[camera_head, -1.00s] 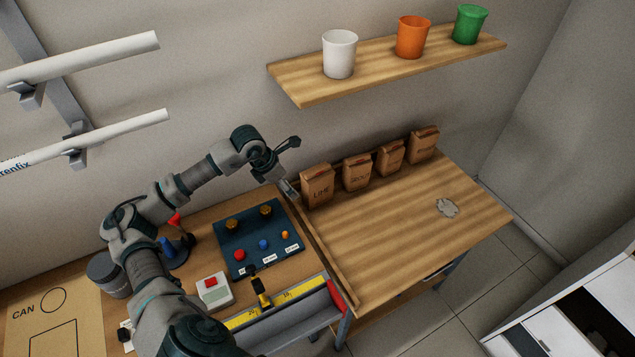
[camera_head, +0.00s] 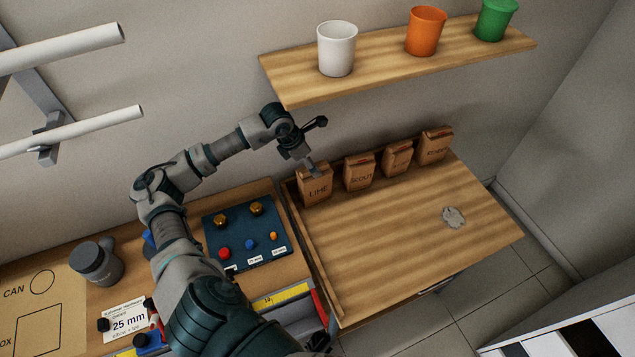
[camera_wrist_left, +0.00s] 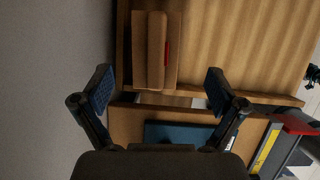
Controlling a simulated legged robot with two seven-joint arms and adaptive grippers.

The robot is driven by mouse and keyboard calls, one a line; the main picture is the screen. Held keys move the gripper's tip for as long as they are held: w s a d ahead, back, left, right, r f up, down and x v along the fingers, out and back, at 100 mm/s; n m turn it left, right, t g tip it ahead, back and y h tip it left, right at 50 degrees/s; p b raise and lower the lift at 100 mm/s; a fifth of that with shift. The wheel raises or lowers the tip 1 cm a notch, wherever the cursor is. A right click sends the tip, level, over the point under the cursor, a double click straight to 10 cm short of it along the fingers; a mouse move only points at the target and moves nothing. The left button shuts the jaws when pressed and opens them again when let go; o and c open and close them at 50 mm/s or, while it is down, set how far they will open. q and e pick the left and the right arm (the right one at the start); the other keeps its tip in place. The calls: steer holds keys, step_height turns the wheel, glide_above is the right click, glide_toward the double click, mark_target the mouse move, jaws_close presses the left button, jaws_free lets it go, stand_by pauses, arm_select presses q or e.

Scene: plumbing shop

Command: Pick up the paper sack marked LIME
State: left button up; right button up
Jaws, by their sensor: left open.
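The brown paper sack marked LIME (camera_head: 315,187) stands upright on the wooden bench top at its back left corner, leftmost in a row of sacks. In the left wrist view a sack (camera_wrist_left: 152,45), seen from above, lies ahead of the gap between my fingers, a red mark on its right side. My left gripper (camera_head: 316,147) is open and empty, just above and behind the LIME sack's top; one finger overlaps the sack's top edge in the head view. Both spread fingers show in the left wrist view (camera_wrist_left: 159,82). I cannot tell whether they touch the sack. My right gripper is out of view.
More sacks, including one marked SCOUT (camera_head: 359,173), stand right of LIME along the wall. A shelf (camera_head: 290,88) with cups hangs above. A blue board (camera_head: 222,238) with knobs lies left of the bench. The bench's front is mostly clear, with a grey patch (camera_head: 453,217).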

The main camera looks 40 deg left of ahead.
mark_target(315, 183)
arm_select(q)
steer(key=x, duration=0.4)
steer(key=shift+w+a+f, duration=0.15)
steer(key=shift+a, duration=0.1)
steer(key=shift+a+f, duration=0.15)
steer(key=shift+f, duration=0.35)
steer(key=x, duration=0.4)
steer(key=shift+w+f, duration=0.15)
steer(key=shift+f, duration=0.1)
steer(key=c, duration=1.5)
steer(key=shift+c, duration=1.4)
steer(key=shift+r, duration=0.2)
